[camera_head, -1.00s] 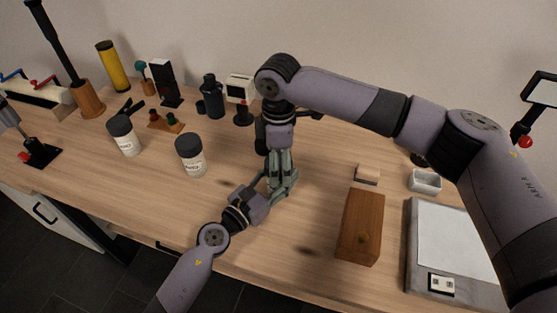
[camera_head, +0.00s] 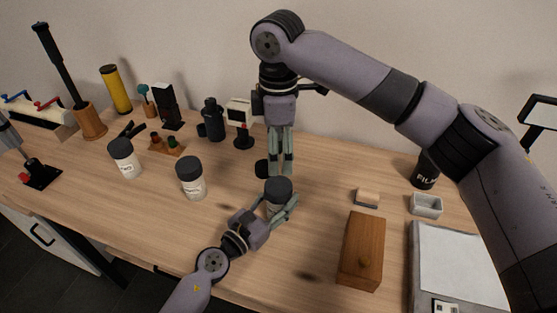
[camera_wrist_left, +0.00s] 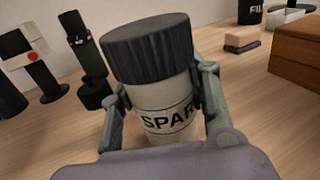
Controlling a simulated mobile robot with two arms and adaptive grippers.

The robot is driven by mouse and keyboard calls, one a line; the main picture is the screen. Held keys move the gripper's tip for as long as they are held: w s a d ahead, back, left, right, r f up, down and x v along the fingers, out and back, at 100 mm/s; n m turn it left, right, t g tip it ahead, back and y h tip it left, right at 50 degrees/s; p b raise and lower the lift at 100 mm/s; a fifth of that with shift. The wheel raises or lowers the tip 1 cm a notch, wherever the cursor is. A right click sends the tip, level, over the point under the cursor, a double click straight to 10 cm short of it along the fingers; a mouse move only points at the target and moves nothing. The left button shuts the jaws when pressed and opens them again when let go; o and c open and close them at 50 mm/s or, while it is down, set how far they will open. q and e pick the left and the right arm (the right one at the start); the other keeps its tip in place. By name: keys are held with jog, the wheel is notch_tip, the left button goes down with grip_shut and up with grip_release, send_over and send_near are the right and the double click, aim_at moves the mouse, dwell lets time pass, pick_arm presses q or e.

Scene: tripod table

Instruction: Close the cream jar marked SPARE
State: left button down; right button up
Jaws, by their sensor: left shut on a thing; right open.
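The cream jar marked SPARE (camera_wrist_left: 165,112) stands upright on the table, its label facing the left wrist camera. Its dark ribbed lid (camera_wrist_left: 150,48) sits on top; how tight it is cannot be told. In the head view, the lid (camera_head: 278,187) shows above my left gripper (camera_head: 283,211). That gripper is shut around the jar's body, one finger on each side. My right gripper (camera_head: 281,172) points down, open and empty, above and behind the jar, apart from the lid.
Two other dark-lidded white jars (camera_head: 192,180) (camera_head: 125,160) stand to the left. A small dark round thing (camera_head: 262,169) lies behind the jar. A wooden box (camera_head: 361,250), a small block (camera_head: 367,197) and a grey tray (camera_head: 426,205) are at right. Table between jar and box is clear.

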pick_arm(q)
jog(key=c, duration=0.8)
grip_release()
jog(key=v, duration=1.2)
jog(key=shift+d, duration=0.1)
